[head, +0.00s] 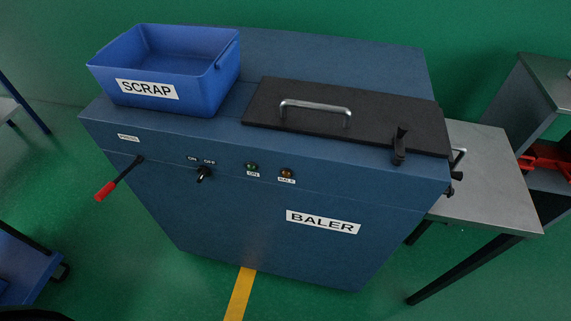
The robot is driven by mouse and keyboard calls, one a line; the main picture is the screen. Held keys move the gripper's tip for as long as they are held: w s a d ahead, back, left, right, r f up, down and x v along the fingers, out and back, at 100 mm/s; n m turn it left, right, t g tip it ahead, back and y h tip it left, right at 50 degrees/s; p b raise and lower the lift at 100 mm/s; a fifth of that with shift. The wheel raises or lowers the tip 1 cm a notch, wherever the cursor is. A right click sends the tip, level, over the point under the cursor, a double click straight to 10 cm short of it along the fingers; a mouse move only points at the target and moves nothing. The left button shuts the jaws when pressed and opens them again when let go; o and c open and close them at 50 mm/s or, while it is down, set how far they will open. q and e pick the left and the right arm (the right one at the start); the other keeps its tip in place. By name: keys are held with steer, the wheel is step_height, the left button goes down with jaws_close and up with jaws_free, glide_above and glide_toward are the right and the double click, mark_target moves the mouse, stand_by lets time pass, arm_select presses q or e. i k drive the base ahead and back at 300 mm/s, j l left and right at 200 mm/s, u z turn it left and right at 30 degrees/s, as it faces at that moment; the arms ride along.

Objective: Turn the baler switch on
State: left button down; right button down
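The baler (265,215) is a large blue cabinet in the middle of the head view. Its switch (204,174) is a small black knob on the upper front, below the labels ON at left and OFF at right. The knob's exact pointing is too small to tell for sure. To its right are a green lamp (251,167) labelled ON and an amber lamp (287,173) with its own label; neither looks clearly lit. Neither of my grippers is in view.
A blue SCRAP bin (205,88) stands on top at left. A black lid (345,120) with a metal handle is shut at right. A red-tipped lever (104,191) sticks out left of the switch. A metal table (485,170) adjoins at right. Floor in front is clear.

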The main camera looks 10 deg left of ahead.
mark_target(203, 171)
steer(key=u, duration=1.2)
steer(key=i, duration=0.15)
